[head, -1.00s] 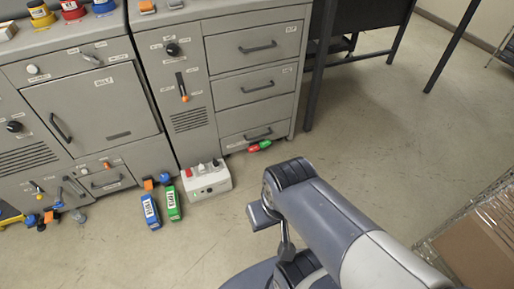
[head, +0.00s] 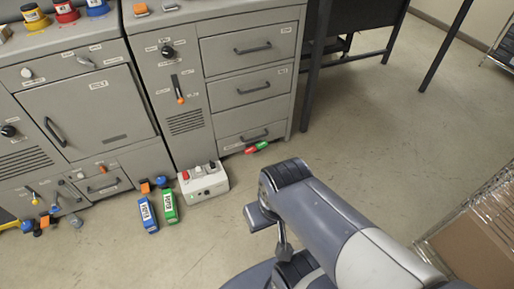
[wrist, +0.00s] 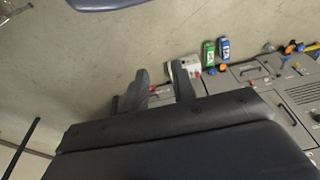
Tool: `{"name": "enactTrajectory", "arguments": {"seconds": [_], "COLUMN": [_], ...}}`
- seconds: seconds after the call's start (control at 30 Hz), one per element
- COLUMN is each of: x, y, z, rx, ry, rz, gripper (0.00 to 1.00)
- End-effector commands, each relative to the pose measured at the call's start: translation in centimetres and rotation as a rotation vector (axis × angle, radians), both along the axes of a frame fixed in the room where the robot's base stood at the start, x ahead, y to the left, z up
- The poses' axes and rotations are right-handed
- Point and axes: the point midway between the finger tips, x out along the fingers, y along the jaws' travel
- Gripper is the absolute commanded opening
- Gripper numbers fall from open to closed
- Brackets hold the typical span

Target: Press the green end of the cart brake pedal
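The small red and green pedal (head: 257,147) sits low at the foot of the drawer cabinet, just above the floor. Its green end (head: 262,145) is on the right and its red end (head: 249,150) on the left. In the wrist view a bit of the red end (wrist: 155,87) shows between my fingers; the green end cannot be made out there. My gripper (wrist: 160,82) has its two fingers apart, with nothing seen held between them. It is well away from the pedal. In the head view my arm shows, but the fingertips do not.
A white switch box (head: 204,183) stands on the floor left of the pedal. Green (head: 170,206) and blue (head: 148,213) labelled blocks lie beside it. The grey drawer cabinet (head: 252,90) rises behind. A wrapped carton (head: 480,245) is at lower right. Floor before the pedal is clear.

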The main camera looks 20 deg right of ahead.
Motion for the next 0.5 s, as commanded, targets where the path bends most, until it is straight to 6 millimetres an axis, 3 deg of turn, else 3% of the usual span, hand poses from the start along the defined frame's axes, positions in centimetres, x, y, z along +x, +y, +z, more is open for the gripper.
{"name": "enactTrajectory", "arguments": {"seconds": [0.17, 0.3, 0.5], "x": [3.0, 7.4, 13.8], "y": [-1.2, -3.1, -5.9], "z": [-3.0, -6.6, -12.7], "rx": [-0.041, -0.092, -0.159], "ry": [-0.024, -0.069, -0.137], "rz": [0.009, 0.028, 0.08], "gripper": [0.11, 0.0, 0.0]}}
